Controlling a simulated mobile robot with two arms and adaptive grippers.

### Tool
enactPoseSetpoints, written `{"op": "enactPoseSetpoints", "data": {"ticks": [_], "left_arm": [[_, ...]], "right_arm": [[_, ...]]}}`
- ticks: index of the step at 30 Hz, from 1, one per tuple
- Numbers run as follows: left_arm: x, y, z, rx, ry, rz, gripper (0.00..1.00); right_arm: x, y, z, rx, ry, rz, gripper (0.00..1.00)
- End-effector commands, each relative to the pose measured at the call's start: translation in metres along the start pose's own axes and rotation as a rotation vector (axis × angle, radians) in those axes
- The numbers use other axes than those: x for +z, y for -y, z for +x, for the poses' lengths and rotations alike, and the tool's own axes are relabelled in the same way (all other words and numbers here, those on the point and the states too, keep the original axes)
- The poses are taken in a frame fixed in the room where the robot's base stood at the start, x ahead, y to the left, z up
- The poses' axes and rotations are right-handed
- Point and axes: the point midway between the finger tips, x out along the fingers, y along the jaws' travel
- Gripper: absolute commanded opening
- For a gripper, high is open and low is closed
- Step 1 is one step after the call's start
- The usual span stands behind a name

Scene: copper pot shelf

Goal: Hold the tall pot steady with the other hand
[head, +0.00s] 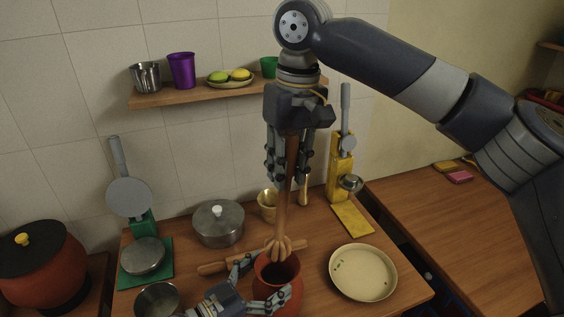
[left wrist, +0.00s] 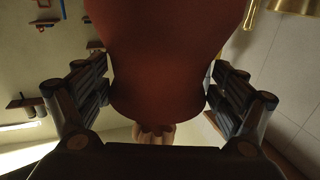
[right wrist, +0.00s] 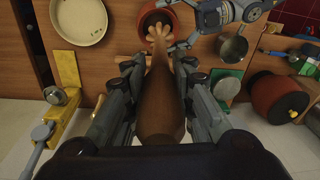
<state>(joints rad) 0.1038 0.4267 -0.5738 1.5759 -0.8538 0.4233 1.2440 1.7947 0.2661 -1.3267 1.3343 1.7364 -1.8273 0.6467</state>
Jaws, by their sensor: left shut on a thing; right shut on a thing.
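The tall red-brown pot (head: 265,299) stands at the front of the wooden table, its dark mouth facing up. My left gripper (head: 265,281) is shut around its upper part, a finger on either side. The pot fills the middle of the left wrist view (left wrist: 165,60), between the fingers (left wrist: 158,97). My right gripper (head: 288,172) is shut on the handle of a wooden whisk (head: 291,205), held upright. The whisk's ribbed head is at the pot's mouth; I cannot tell how far it is inside. It also shows in the right wrist view (right wrist: 159,95).
A rolling pin (head: 212,268) lies behind the pot. A lidded pot (head: 219,224), brass cup (head: 267,204), cream pan (head: 363,273) and open metal pot (head: 157,299) stand around it. A yellow press (head: 342,165) is at the back. A shelf (head: 165,98) hangs above.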

Motion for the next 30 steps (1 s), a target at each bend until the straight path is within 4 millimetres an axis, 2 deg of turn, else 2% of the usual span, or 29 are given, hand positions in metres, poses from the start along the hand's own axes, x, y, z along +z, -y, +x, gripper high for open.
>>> {"op": "enactPoseSetpoints", "data": {"ticks": [13,30], "left_arm": [[0.001,-0.001,0.000,0.002,0.001,-0.001,0.21],[0.001,-0.001,0.000,0.002,0.001,-0.002,0.21]], "right_arm": [[0.011,-0.013,0.035,0.000,0.001,0.001,0.00],[0.011,-0.013,0.087,-0.001,0.003,0.001,0.00]]}}
